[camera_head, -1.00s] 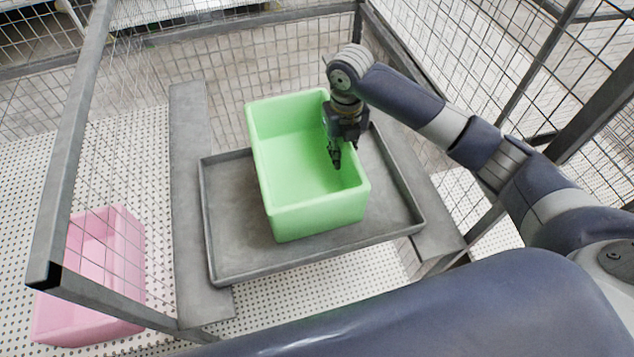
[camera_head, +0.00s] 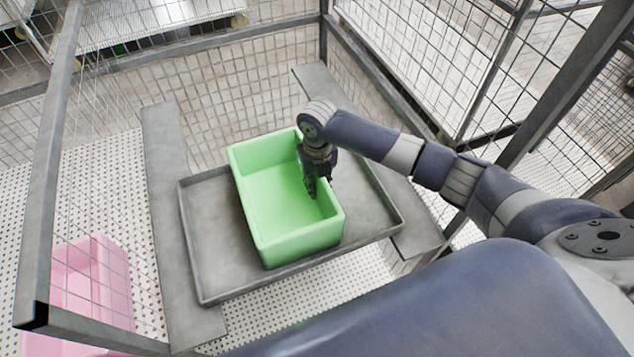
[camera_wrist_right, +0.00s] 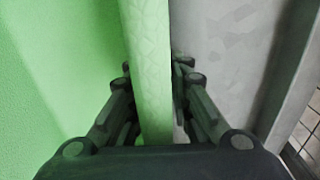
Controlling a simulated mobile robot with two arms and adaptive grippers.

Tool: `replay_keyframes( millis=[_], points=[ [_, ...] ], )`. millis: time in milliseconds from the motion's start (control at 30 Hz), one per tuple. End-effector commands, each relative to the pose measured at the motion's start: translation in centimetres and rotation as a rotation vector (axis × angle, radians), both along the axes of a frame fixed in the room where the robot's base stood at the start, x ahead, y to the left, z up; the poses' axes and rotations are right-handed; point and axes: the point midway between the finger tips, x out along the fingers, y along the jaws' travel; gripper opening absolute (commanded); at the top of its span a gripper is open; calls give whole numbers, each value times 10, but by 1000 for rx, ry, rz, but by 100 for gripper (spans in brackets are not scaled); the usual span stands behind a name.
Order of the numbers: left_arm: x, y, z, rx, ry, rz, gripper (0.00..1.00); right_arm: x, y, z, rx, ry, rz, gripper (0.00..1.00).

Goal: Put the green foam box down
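The green foam box (camera_head: 276,205) is an open, empty box in or just over the grey metal tray (camera_head: 232,281). It looks level and lies close to the tray's front rim; whether its underside touches the tray is hidden. My right gripper (camera_head: 317,190) is at the box's right wall, pointing down. In the right wrist view, its fingers (camera_wrist_right: 152,85) are on both sides of the green wall (camera_wrist_right: 150,45) and look closed on it. My left gripper is not in view.
A pink box (camera_head: 92,290) stands at the lower left, behind wire mesh. Grey frame posts (camera_head: 52,170) and mesh panels surround the tray on the left, back and right. The tray is bare to the left and right of the green box.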

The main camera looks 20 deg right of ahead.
Motion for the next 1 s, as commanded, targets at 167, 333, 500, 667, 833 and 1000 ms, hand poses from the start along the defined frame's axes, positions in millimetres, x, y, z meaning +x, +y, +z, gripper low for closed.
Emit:
replay_keyframes(
  millis=[167,333,500,667,833,1000],
  points=[
    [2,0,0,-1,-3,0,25,0,0,0,0,0,0,33],
    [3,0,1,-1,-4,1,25,0,0,1,0,0,0,33],
    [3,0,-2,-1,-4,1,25,2,0,15,1,-4,1,33],
    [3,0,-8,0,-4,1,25,2,0,46,1,-6,2,33],
    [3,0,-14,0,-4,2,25,2,0,83,0,-5,1,33],
    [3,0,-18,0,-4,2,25,1,0,109,0,-2,1,33]
  ],
)
